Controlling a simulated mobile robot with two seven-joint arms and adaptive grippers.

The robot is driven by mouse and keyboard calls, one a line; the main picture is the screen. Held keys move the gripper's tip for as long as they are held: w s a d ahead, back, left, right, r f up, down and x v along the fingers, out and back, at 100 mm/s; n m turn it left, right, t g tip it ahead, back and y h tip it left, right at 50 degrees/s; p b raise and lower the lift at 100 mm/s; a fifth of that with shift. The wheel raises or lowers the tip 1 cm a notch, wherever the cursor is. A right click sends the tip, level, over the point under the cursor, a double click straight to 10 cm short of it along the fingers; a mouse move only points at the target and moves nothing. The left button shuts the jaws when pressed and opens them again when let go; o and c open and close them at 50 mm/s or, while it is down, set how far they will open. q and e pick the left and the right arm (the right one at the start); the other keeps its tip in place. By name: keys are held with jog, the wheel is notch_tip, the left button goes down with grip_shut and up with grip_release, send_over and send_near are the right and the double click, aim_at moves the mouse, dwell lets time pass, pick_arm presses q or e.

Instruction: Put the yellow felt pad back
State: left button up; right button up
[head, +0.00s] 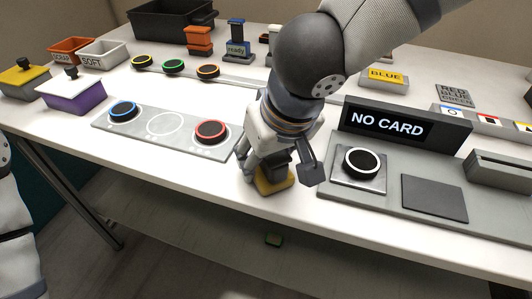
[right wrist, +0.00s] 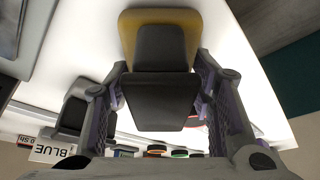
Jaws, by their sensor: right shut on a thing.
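The yellow felt pad (head: 275,182) is a yellow block with a dark grip block on top. It is at the table's front edge, between the grey plate of round pads and the card console. My right gripper (head: 278,165) points down over it, partly hiding it. In the right wrist view the pad's yellow base (right wrist: 158,19) lies beyond its dark block (right wrist: 162,85), which is between the fingers of my right gripper (right wrist: 163,92). The gripper is shut on it. I cannot tell whether the base touches the table. My left gripper is out of view.
The grey plate (head: 165,143) holds a blue-ringed pad (head: 124,111), a red-ringed pad (head: 211,132) and an empty white circle between them. A "NO CARD" console (head: 405,124) stands right. Lidded boxes (head: 73,96) and bins (head: 103,53) stand left.

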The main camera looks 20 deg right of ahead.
jog(key=o, duration=1)
jog(key=shift+f, duration=0.15)
jog(key=shift+o, duration=0.2)
jog(key=v, duration=1.2)
jog(key=shift+d+r, duration=0.1)
jog(key=shift+r, duration=0.15)
jog(key=shift+w, duration=0.1)
